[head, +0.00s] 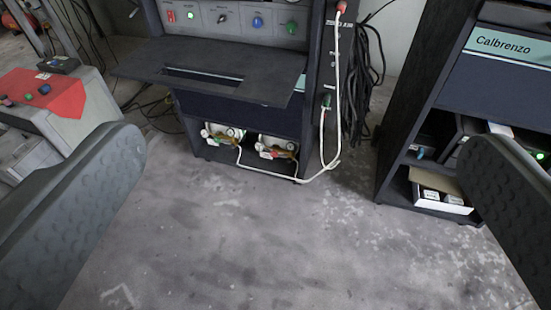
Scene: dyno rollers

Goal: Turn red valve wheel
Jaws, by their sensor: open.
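My gripper (305,148) is open, its two dark textured fingers wide apart at the left and right edges, with nothing between them. Beyond it, in the bottom opening of the dark central cabinet (235,108), sit two small white units with fittings, a left unit (222,134) and a right unit (276,147). They have small reddish and brass-coloured parts, too small to tell whether one is the red valve wheel. No red wheel shows clearly elsewhere. The fingers are apart from the cabinet and touch nothing.
A dark shelf (215,77) juts from the cabinet above the units. A white hose (337,100) and black cables (365,85) hang at its right. A grey bench (88,115) stands left and a Calbrenzo cabinet (395,165) right. The concrete floor (290,245) in front is clear.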

